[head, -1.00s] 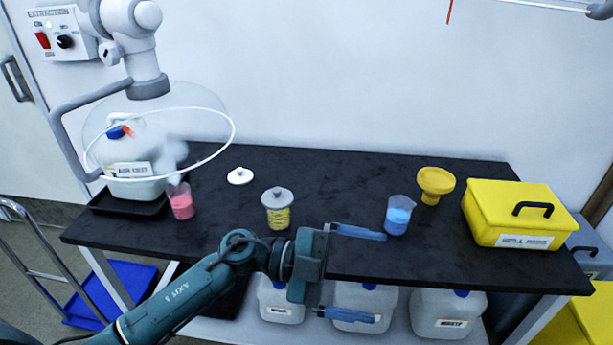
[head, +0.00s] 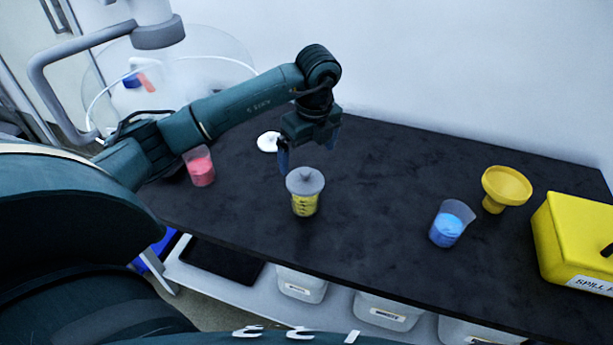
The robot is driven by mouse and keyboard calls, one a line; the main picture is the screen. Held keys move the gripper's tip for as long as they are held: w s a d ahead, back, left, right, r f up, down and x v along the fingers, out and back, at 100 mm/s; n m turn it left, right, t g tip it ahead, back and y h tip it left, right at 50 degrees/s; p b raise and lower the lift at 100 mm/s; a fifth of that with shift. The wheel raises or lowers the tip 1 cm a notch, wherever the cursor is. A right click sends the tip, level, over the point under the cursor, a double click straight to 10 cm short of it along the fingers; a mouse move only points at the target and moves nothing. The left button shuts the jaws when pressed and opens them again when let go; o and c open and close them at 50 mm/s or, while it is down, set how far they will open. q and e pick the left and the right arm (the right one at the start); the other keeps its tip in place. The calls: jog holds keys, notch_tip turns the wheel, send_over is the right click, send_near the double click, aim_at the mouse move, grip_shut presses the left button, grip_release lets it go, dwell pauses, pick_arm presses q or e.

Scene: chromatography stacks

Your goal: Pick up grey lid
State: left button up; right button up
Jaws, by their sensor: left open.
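The grey lid (head: 305,181) with a small knob sits on top of a clear jar (head: 304,206) holding something yellow, upright on the black bench. My left gripper (head: 308,154) points down just behind and above the lid in the head view. Its blue fingers are apart, one near the lid's left rear edge and the other farther right. Nothing shows between them. Whether a finger touches the lid cannot be told. My right gripper is not in view.
A white lid (head: 267,142) lies behind-left of the jar. A beaker of pink liquid (head: 200,168) stands left, under my arm. A beaker of blue liquid (head: 450,224), a yellow funnel (head: 506,187) and a yellow box (head: 578,240) stand right. The bench (head: 390,170) between is clear.

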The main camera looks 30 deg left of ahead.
aim_at(305, 171)
pick_arm(q)
jog(key=shift+w+a+f+p, duration=0.1)
jog(key=shift+a+f+p, duration=0.1)
jog(key=shift+f, duration=0.95)
jog(key=shift+w+a+f+p, duration=0.1)
jog(key=shift+a+f+p, duration=0.05)
jog(key=shift+f, duration=1.05)
jog(key=shift+a+f+p, duration=0.15)
jog(key=shift+a+f, duration=0.05)
jog(key=shift+f, duration=0.95)
jog(key=shift+c, duration=0.3)
jog(key=c, duration=0.9)
